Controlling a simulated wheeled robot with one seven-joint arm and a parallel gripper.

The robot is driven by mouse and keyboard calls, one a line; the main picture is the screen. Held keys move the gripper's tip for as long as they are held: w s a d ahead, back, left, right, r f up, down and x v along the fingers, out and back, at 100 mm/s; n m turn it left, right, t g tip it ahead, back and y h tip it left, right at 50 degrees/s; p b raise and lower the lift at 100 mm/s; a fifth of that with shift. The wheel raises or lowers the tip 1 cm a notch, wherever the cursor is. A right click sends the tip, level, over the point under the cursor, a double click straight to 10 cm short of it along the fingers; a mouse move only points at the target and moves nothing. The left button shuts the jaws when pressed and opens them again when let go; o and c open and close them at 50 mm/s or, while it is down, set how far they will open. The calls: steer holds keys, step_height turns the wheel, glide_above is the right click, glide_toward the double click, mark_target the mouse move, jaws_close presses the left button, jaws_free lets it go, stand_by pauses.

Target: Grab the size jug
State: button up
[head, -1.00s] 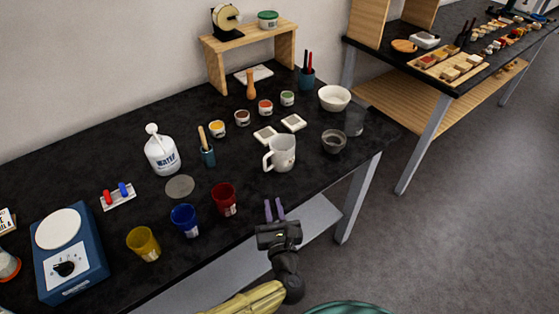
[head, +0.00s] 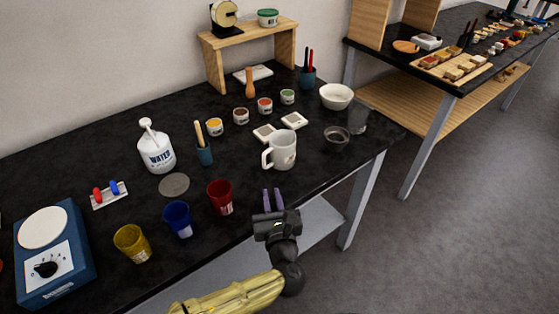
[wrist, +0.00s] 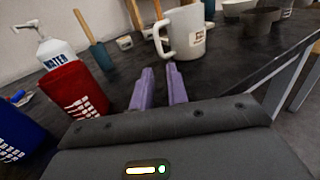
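The size jug is the white handled jug (head: 284,152) with a small label, upright near the front right edge of the black table. Its handle faces left in the head view. It also shows ahead of the fingers in the wrist view (wrist: 188,34). My gripper (head: 272,192) is at the table's front edge, in front of the jug and apart from it. Its two purple fingers (wrist: 160,72) point toward the jug with a gap between them, and nothing is held.
A red cup (head: 220,198) stands just left of my gripper, with a blue cup (head: 177,220) farther left. Two white tiles (head: 294,121) lie behind the jug. A grey bowl (head: 337,139) and a clear beaker (head: 359,121) stand to its right.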

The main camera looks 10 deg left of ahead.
mark_target(264, 164)
steer(key=x, duration=0.9)
steer(key=shift+p, duration=0.3)
steer(key=shift+w+a, duration=0.15)
steer(key=shift+w, duration=0.15)
steer(key=shift+p+x, duration=0.35)
steer(key=shift+x, duration=2.3)
steer(key=shift+s, duration=0.1)
jaws_close()
